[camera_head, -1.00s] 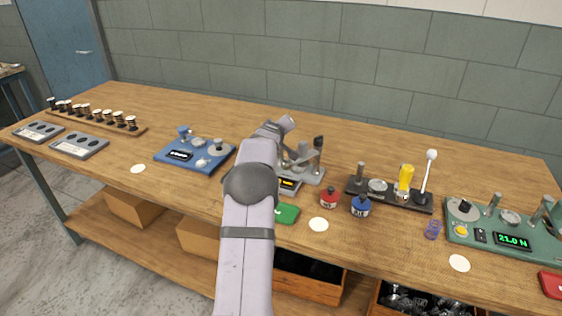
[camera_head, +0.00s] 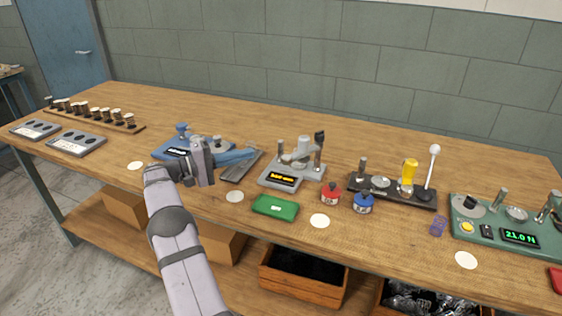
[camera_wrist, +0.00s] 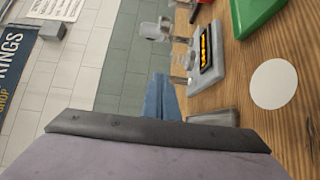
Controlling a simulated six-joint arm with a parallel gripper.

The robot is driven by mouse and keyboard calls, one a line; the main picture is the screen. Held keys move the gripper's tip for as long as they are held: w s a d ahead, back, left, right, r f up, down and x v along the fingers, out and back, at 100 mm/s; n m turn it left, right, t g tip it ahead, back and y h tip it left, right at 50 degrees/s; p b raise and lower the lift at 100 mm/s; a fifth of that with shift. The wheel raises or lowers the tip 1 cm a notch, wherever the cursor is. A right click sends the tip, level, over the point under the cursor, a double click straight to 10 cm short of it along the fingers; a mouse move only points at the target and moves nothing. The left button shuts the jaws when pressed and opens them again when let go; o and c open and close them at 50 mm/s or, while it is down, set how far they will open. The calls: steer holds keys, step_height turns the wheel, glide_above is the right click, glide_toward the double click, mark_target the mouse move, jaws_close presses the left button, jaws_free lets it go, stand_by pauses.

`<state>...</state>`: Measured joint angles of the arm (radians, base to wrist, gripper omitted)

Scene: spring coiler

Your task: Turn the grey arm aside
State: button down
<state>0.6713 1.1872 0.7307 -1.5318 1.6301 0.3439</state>
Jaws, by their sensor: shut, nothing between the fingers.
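The grey machine (camera_head: 300,172) stands mid-bench with an amber-lit display. Its grey arm (camera_head: 299,155) reaches across its top, near an upright post with a dark top. The machine also shows in the wrist view (camera_wrist: 201,62), turned sideways, above the fingers. My gripper (camera_head: 255,153) is at its left, with blue fingers pointing right towards it and a gap between. The fingers are shut and empty; they also show in the wrist view (camera_wrist: 160,92). The small text on the display is not readable.
A blue machine (camera_head: 165,151) is partly hidden behind my gripper. A grey tray (camera_head: 240,168) lies below the fingers. A green box (camera_head: 275,207), red pot (camera_head: 330,194) and blue pot (camera_head: 363,203) stand in front. A dark stand (camera_head: 391,191) with upright levers is to the right.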

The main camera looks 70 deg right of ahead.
mark_target(288, 161)
steer(key=p+x, duration=0.1)
steer(key=x, duration=0.4)
steer(key=p+x, duration=0.2)
steer(key=x, duration=0.2)
steer(key=shift+s+r, duration=0.15)
steer(key=shift+s, duration=0.35)
steer(key=shift+s+a+p, duration=0.4)
steer(key=shift+s+a, duration=0.05)
steer(key=shift+s, duration=0.35)
steer(key=shift+s+a+p, duration=0.4)
steer(key=shift+s+a, duration=0.1)
steer(key=shift+s, duration=0.3)
steer(key=shift+s+a, duration=0.1)
steer(key=shift+a, duration=0.05)
steer(key=s+n+t+h+b, duration=0.1)
steer(key=b, duration=0.1)
steer(key=s+a+n+t+b, duration=0.1)
steer(key=b, duration=0.1)
steer(key=a+t+h+b, duration=0.1)
steer(key=b, duration=0.1)
steer(key=shift+s+f+n+t+h, duration=0.3)
steer(key=shift+s+n, duration=0.1)
steer(key=s+b, duration=0.1)
steer(key=b, duration=0.2)
steer(key=shift+s+a, duration=0.35)
steer(key=shift+a, duration=0.05)
steer(key=shift+s+a+r+b, duration=0.15)
steer(key=shift+s+b, duration=0.35)
steer(key=shift+b, duration=0.45)
